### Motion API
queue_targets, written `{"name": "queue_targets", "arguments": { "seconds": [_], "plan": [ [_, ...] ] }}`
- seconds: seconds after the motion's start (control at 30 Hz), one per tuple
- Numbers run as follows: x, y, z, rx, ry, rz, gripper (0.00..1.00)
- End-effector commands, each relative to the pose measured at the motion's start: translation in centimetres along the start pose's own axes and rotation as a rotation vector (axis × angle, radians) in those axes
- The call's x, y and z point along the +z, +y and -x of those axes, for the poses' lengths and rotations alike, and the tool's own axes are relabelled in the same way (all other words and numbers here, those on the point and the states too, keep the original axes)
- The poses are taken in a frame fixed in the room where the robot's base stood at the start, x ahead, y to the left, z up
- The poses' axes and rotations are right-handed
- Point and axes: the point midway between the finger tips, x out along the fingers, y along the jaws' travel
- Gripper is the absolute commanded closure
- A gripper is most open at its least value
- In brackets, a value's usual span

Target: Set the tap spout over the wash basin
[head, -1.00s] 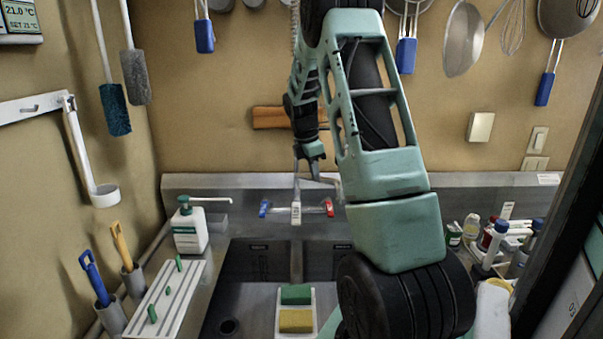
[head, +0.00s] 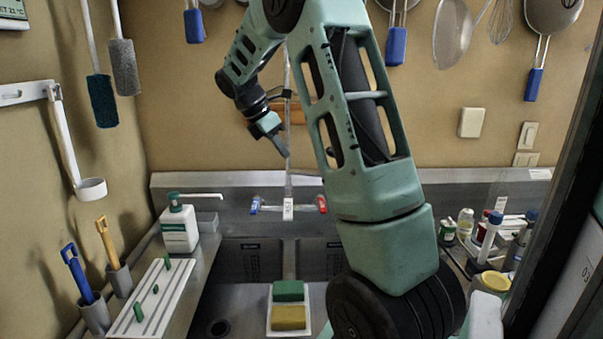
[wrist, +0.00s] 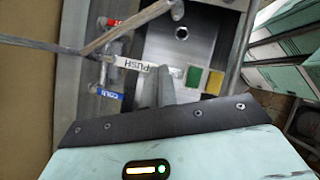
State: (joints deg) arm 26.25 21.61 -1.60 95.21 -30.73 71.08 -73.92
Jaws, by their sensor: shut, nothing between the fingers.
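The metal tap (head: 288,211) stands on the back ledge, with blue and red handles and a tall thin riser. In the wrist view its spout (wrist: 135,27) slants up and right from the riser, on the red-handle side, its end near a basin drain. In the head view my arm hides much of the spout. Two steel basins lie below; the left one (head: 249,262) shows, the right one (head: 318,262) is partly covered. Their labels are too small to read. My gripper (head: 282,150) is shut and empty, left of the riser and above the blue handle, apparently apart from the spout.
A tray with green and yellow sponges (head: 288,305) sits between the basins. A soap bottle (head: 179,225) with a long nozzle stands left of the tap. Brushes in cups (head: 96,310) and a white rack (head: 150,300) are at left. Bottles (head: 490,235) crowd the right.

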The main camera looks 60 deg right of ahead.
Motion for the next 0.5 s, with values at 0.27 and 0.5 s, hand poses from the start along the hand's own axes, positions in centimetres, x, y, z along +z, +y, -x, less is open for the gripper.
{"name": "queue_targets", "arguments": {
  "seconds": [0.27, 0.5],
  "plan": [
    [-4.2, -0.2, -0.5, 0.116, -0.290, 0.085, 1.00],
    [-3.3, 0.1, -2.4, 0.120, -0.306, 0.086, 1.00]
  ]
}}
